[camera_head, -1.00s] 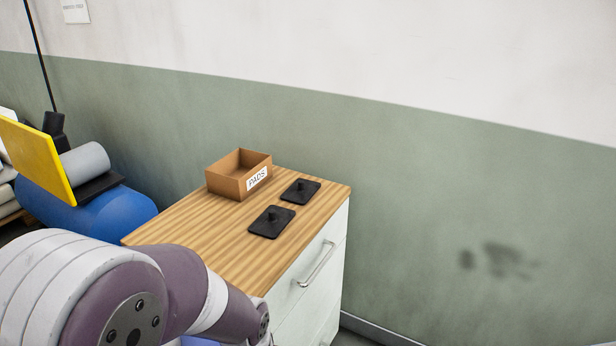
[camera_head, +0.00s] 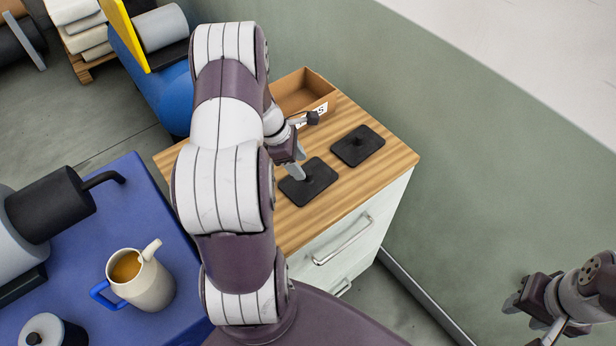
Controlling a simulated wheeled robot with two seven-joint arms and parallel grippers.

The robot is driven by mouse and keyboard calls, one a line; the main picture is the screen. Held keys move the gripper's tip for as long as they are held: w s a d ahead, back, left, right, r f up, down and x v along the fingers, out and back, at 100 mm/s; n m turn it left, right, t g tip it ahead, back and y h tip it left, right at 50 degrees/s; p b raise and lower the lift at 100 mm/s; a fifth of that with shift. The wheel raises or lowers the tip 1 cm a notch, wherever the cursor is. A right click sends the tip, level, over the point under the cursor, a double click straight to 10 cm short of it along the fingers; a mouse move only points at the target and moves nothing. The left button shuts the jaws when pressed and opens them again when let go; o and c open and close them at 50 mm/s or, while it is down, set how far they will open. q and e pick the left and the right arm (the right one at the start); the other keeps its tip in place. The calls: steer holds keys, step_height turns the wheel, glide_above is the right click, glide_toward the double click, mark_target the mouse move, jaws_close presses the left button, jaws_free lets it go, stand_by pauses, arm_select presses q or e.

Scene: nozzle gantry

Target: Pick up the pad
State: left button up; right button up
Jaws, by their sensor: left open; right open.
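Two flat black pads with a short knob on top lie on the wooden top of a white cabinet (camera_head: 345,180). The nearer pad (camera_head: 318,186) is partly covered by one finger of my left gripper (camera_head: 304,146). The other pad (camera_head: 366,147) lies to its right and further back, fully in view. My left gripper is open and empty, over or beside the nearer pad's back left part; its exact height is unclear. My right gripper (camera_head: 532,317) is open and empty at the lower right, away from the cabinet.
A brown open box (camera_head: 303,92) labelled PADS stands at the cabinet's back, close behind my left gripper. A blue table (camera_head: 135,215) at left holds a mug (camera_head: 143,283) and a grey-and-black machine part (camera_head: 50,205). A green wall rises behind the cabinet.

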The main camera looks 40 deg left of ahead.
mark_target(307, 173)
arm_select(q)
steer(key=x, duration=0.3)
steer(key=p+x, duration=0.1)
steer(key=x, duration=0.1)
steer(key=shift+w+a, duration=0.3)
steer(key=shift+w, duration=0.05)
steer(key=shift+w+d+f, duration=0.1)
steer(key=shift+w+f, duration=0.05)
steer(key=shift+f, duration=0.05)
steer(key=shift+s+r, duration=0.1)
steer(key=shift+s, duration=0.15)
steer(key=c, duration=0.4)
steer(key=shift+w, duration=0.1)
jaws_close()
arm_select(e)
steer(key=shift+w+r, duration=0.25)
steer(key=shift+r, duration=0.4)
